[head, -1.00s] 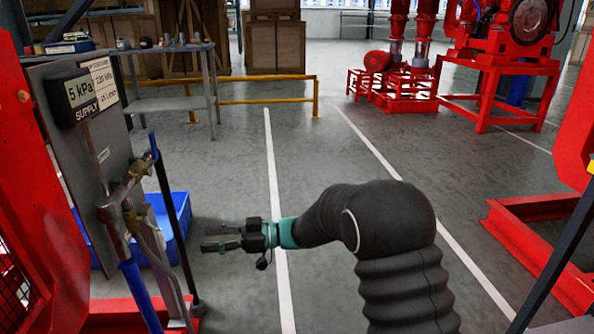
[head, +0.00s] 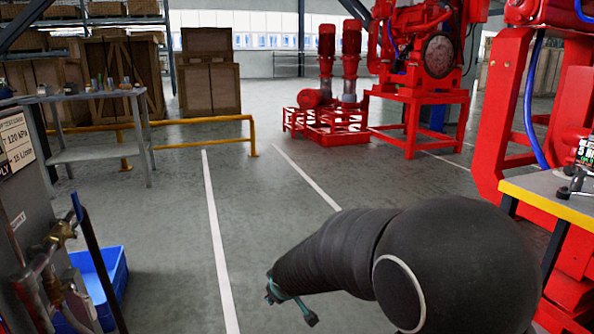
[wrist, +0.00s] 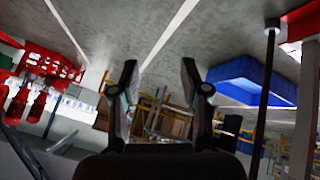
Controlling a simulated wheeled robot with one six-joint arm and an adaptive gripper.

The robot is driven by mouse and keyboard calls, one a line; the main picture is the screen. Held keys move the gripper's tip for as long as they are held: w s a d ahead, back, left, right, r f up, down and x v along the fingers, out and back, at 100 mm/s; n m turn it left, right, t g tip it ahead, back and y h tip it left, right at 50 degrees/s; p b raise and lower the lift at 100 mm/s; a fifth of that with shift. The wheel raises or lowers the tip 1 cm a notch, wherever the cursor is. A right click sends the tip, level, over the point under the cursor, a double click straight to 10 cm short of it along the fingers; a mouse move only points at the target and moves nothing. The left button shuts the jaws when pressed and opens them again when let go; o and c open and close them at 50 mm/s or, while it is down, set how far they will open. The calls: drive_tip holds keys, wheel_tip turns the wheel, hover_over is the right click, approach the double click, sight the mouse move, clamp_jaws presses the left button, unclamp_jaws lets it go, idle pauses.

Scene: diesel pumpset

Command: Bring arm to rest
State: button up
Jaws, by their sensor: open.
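My arm (head: 330,255), in a black ribbed sleeve, reaches in from the lower right of the head view. Its far end points left and away, low above the grey floor. The wrist picture is upside down, with the floor at the top.
A blue bin (head: 108,277) and a valve stand with brass fittings (head: 60,232) are at lower left. A yellow rail (head: 195,145) and grey table (head: 95,152) stand behind. Red pump machinery (head: 415,95) is at the back. A yellow-edged bench (head: 545,190) is at right. The middle floor is clear.

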drive_tip(key=s+d+r+m+p, duration=0.1)
drive_tip(key=s+d+r+m, duration=0.2)
drive_tip(key=s, duration=0.7)
drive_tip(key=s+d+r+m+g+h+p, duration=0.1)
drive_tip(key=s+d+r+m, duration=0.2)
drive_tip(key=s+d+r, duration=0.5)
drive_tip(key=s+d+r+m+g+h+p, duration=0.1)
drive_tip(key=s+d+r+m+p, duration=0.1)
drive_tip(key=s+d+r, duration=0.3)
drive_tip(key=s+d+m, duration=0.1)
drive_tip(key=s+d, duration=0.3)
drive_tip(key=s, duration=0.4)
drive_tip(key=shift+r, duration=0.3)
